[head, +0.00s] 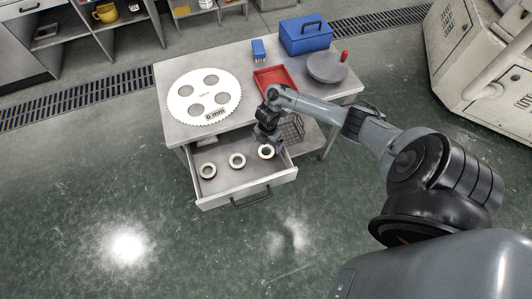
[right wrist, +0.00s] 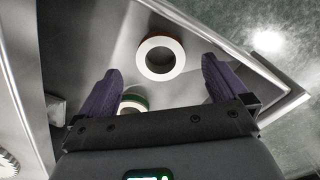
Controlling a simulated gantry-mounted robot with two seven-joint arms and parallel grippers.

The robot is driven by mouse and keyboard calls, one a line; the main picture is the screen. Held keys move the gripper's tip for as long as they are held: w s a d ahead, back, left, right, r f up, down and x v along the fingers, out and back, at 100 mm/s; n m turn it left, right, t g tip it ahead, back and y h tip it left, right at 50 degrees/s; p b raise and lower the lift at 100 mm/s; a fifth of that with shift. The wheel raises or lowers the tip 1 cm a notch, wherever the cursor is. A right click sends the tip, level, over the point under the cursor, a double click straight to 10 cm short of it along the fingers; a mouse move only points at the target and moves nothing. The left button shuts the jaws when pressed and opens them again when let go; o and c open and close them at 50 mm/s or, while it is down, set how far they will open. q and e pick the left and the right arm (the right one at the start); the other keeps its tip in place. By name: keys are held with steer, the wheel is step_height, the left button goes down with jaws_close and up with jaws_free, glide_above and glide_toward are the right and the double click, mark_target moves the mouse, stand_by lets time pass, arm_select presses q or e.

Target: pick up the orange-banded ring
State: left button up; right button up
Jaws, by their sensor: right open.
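The orange-banded ring (right wrist: 142,66) shows in the right wrist view as a pale ring with a dark hole and a thin orange-brown edge. It lies flat on the drawer floor, beyond and between my fingertips, not gripped. My right gripper (right wrist: 160,80) is open, with its two purple fingers apart. A green-banded ring (right wrist: 134,94) lies nearer the palm, partly hidden by the gripper. In the head view my right gripper (head: 267,140) hangs over the drawer just behind the rightmost ring (head: 261,154); its band colour is too small to tell there. My left gripper is not in view.
The open drawer (head: 225,190) also holds a middle ring (head: 232,163) and a left ring (head: 203,174) with a reddish edge.

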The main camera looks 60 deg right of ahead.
mark_target(266, 154)
steer(key=f, duration=0.2)
steer(key=a+f+b, duration=0.1)
steer(key=f, duration=0.1)
steer(key=shift+d+f+b, duration=0.1)
steer(key=shift+f+b, duration=0.2)
steer(key=shift+f, duration=0.3)
steer(key=c, duration=0.9)
steer(key=shift+r, duration=0.1)
steer(key=c, duration=0.3)
